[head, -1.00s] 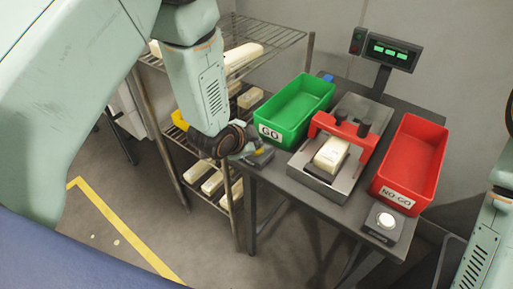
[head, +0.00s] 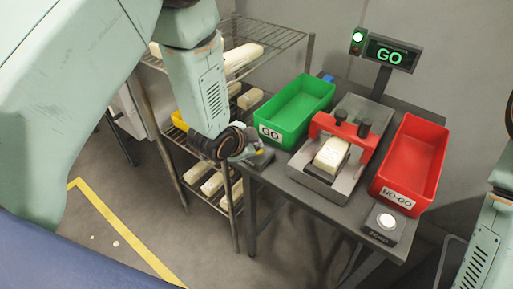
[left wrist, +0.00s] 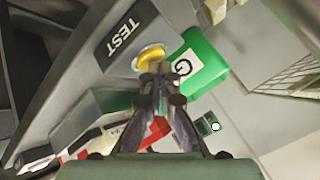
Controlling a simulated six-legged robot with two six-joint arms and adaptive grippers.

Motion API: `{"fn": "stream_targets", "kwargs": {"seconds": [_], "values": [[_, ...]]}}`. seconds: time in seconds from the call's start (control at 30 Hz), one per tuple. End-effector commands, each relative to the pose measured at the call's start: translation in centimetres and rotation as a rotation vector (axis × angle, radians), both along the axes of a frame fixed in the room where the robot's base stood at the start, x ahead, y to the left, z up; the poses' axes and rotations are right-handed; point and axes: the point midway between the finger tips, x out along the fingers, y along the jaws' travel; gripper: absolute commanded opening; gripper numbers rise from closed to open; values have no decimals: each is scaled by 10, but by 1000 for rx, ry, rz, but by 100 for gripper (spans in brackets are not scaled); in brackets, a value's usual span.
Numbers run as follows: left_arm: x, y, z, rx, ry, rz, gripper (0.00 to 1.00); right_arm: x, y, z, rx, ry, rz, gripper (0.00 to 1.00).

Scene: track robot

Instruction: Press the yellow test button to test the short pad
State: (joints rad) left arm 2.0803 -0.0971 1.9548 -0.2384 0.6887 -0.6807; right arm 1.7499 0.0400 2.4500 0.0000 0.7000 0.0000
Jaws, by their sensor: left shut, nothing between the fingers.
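The yellow test button (left wrist: 150,57) sits on a dark box labelled TEST (left wrist: 122,34) at the table's left corner. It also shows as a small yellow spot in the head view (head: 260,152). My left gripper (left wrist: 157,72) is shut and empty, its fingertips at the button's edge; I cannot tell whether they touch it. The short pad (head: 332,153), a cream block, lies in the grey gauge fixture under the red bridge (head: 322,121). The display (head: 390,54) reads GO in green. My right gripper is out of view; only part of its arm shows.
A green bin labelled GO (head: 310,92) stands left of the fixture, a red NO-GO bin (head: 420,150) right of it. A box with a round white button (head: 386,221) is at the front right corner. A wire rack (head: 262,32) with cream blocks stands at left.

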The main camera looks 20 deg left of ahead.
Motion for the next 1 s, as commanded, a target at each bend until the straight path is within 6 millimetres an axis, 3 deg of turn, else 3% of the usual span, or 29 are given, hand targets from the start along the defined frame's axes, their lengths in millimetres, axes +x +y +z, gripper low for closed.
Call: {"fn": "stream_targets", "kwargs": {"seconds": [0.3,0.67,1.0], "values": [[0,1,16,0,1,-1,0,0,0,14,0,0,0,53],[0,1,17,0,1,-1,0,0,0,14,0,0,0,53],[0,1,43,0,0,0,0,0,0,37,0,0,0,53]]}}
